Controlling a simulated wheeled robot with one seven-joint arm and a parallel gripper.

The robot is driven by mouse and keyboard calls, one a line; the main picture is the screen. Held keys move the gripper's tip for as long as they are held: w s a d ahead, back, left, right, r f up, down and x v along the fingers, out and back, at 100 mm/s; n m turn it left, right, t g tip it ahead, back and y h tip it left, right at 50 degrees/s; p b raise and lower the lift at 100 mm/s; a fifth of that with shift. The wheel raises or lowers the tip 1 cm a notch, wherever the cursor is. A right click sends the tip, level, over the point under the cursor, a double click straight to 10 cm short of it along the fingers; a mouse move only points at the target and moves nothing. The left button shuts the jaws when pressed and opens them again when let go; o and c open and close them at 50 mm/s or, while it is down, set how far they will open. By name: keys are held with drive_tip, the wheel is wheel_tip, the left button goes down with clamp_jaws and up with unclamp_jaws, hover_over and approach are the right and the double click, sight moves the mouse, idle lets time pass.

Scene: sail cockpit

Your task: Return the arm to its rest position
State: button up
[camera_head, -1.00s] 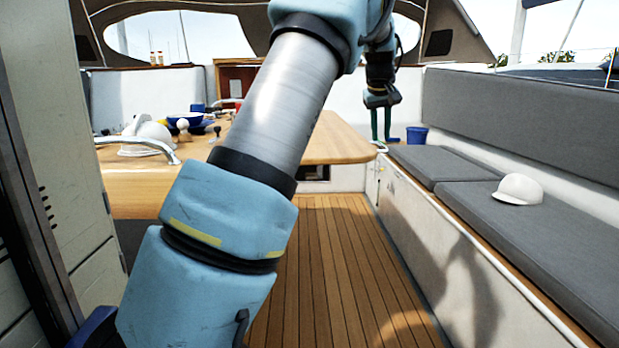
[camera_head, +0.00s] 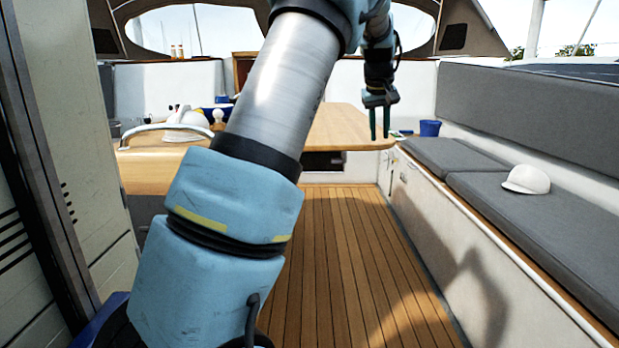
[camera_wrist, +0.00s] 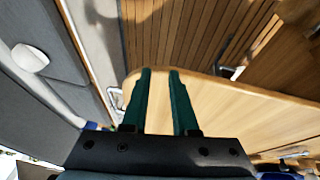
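My arm (camera_head: 275,95) rises across the middle of the head view and bends over at the top. My gripper (camera_head: 379,136) hangs with its fingers pointing down, in front of the right end of the wooden table (camera_head: 340,127). In the wrist view the two green fingers of my gripper (camera_wrist: 160,72) stand apart with nothing between them. The wooden tabletop (camera_wrist: 235,110) shows behind and to the right of them. I cannot tell how close the fingers are to the table edge.
A white cap (camera_head: 527,179) lies on the grey bench cushion at right. A blue bucket (camera_head: 429,128) stands at the bench's far end. A curved metal rail (camera_head: 165,128) and several items are on the table's left. The plank floor (camera_head: 335,260) is clear.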

drive_tip(key=s+a+f+g+p, duration=0.1)
drive_tip(key=s+a+f+p, duration=0.15)
drive_tip(key=s+a, duration=0.45)
drive_tip(key=s+a+f+p, duration=0.1)
drive_tip(key=s+a+p, duration=0.25)
drive_tip(key=a, duration=0.65)
drive_tip(key=s+a+f+m+p, duration=0.1)
drive_tip(key=s+a, duration=0.3)
drive_tip(key=s, duration=0.5)
drive_tip(key=s+a+f+m+g+y+p, duration=0.1)
drive_tip(key=s+a+f+p, duration=0.1)
drive_tip(key=s, duration=0.8)
drive_tip(key=shift+a+f+g+y+p, duration=0.35)
drive_tip(key=shift+a+p, duration=0.25)
drive_tip(key=shift+a, duration=0.55)
